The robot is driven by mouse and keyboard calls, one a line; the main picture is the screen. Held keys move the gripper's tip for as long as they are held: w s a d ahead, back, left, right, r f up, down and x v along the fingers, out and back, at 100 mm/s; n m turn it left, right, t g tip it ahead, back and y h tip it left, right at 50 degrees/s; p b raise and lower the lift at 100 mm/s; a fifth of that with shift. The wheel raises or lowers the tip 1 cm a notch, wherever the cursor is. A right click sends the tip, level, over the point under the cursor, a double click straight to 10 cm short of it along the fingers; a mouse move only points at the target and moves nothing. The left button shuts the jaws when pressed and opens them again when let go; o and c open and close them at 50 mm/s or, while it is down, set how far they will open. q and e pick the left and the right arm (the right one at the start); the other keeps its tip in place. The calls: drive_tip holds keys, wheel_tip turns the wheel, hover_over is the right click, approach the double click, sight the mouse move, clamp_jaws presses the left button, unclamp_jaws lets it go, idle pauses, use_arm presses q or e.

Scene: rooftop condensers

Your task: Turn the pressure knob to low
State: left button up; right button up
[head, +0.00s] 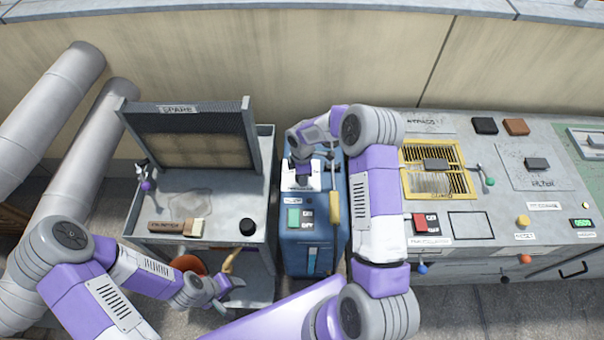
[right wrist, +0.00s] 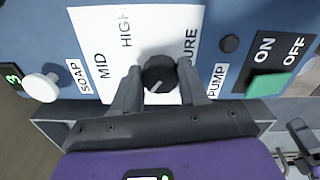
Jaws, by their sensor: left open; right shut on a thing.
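The black pressure knob (right wrist: 159,74) sits on a white label plate (right wrist: 112,40) on the blue machine (head: 330,235). "HIGH" and "MID" are readable on the plate; no "LOW" shows, and part of the plate is behind my gripper. A small pale mark shows on the knob's side nearest my gripper. My right gripper (right wrist: 160,80) is shut on the knob, a finger on each side; in the head view it reaches down onto the machine's top (head: 302,172). My left gripper (head: 222,288) is open, low in front of the grey cart.
Beside the knob are a white soap knob (right wrist: 40,87) and a green pump switch (right wrist: 268,85) marked ON and OFF. The grey cart (head: 160,185) stands left of the machine, the condenser bench (head: 470,185) right. A yellow handle (head: 334,207) is on the machine.

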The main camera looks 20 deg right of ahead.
drive_tip(key=shift+n, duration=0.5)
drive_tip(key=o, duration=1.1)
drive_tip(key=shift+c, duration=0.2)
wheel_tip(320, 180, up, 8)
drive_tip(key=shift+f+p, duration=0.25)
drive_tip(key=shift+p, duration=0.6)
